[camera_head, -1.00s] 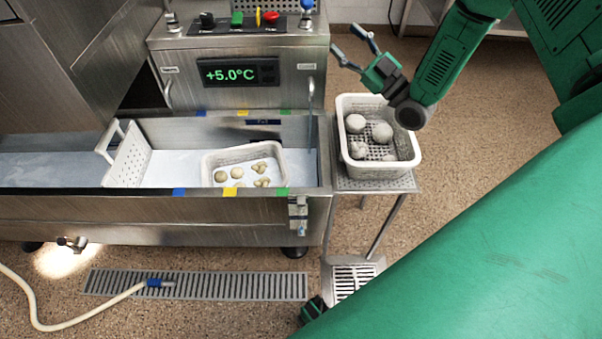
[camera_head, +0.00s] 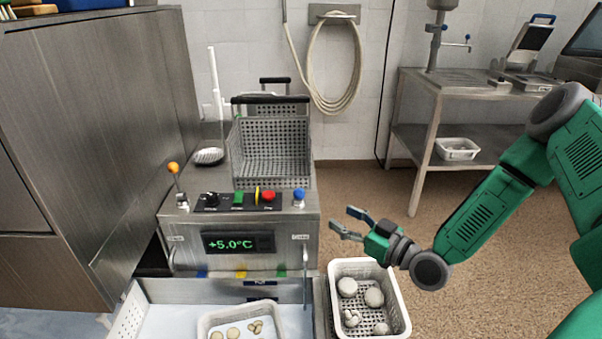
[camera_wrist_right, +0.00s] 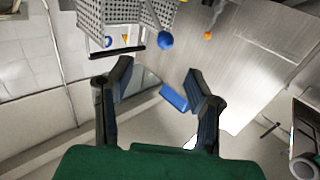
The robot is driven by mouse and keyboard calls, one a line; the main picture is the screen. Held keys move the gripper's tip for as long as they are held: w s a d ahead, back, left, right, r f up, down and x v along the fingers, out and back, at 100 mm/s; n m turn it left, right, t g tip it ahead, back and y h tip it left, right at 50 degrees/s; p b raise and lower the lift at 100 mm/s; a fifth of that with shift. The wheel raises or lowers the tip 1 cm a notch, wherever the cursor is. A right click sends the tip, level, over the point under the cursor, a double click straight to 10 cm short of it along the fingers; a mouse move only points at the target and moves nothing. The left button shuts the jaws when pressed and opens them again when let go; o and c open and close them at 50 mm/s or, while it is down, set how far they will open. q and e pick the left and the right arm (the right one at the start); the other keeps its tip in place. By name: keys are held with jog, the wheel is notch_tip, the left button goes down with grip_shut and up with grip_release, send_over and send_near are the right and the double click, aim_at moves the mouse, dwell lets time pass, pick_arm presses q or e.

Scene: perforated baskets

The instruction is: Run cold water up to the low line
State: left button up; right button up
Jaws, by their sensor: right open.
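The metal trough (camera_head: 294,291) shows only in part at the bottom of the head view; a pale blue surface lies in it, and I cannot tell whether it is water. Blue (camera_head: 201,274), yellow (camera_head: 240,274) and green (camera_head: 283,272) marks sit along its back edge. The control box above has a blue knob (camera_head: 299,195) at its right end and a display (camera_head: 238,242) reading +5.0°C. My right gripper (camera_head: 343,219) is open and empty, right of the box and apart from the knob. The wrist view shows its spread fingers (camera_wrist_right: 158,72) and a blue knob (camera_wrist_right: 166,40) beyond. My left gripper is out of view.
A white basket (camera_head: 401,318) of pale lumps stands right of the trough, below my gripper. Another white basket (camera_head: 205,319) sits in the trough. A grey mesh basket (camera_head: 270,150) stands behind the panel. An orange-topped lever (camera_head: 174,170) is at the panel's left. A hose (camera_head: 352,95) hangs on the wall.

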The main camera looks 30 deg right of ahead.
send_near(303, 197)
jog(key=d+x, duration=0.1)
jog(key=x, duration=0.2)
jog(key=b+x, duration=0.1)
jog(key=x, duration=0.6)
jog(key=shift+w+a+f, duration=0.15)
jog(key=shift+w+a, duration=0.3)
jog(key=shift+w, duration=0.3)
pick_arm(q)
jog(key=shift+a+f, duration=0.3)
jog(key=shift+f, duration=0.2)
pick_arm(e)
jog(key=shift+a, duration=0.2)
jog(key=shift+d, duration=0.1)
grip_shut()
